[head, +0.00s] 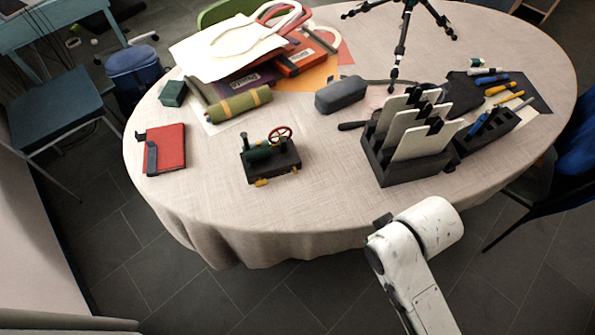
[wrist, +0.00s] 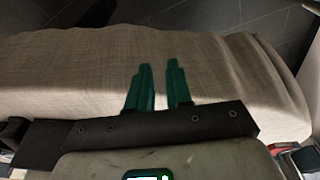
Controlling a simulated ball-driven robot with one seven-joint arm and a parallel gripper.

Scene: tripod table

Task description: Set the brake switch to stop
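A small model engine (head: 268,161) stands on the table near its front edge in the head view. It has a dark base, a green boiler, a red wheel and small yellow parts at its front and side. I cannot make out which part is the brake switch or how it is set. In the wrist view my gripper (wrist: 159,66) has two green fingers with a gap between them and nothing held. Behind them is the hanging tablecloth. The gripper itself is not visible in the head view, where only my white arm link shows at the lower right.
The round table (head: 225,212) has a pale cloth. A grey case (head: 341,94), a green roll (head: 238,104) and a tripod (head: 400,49) are behind.

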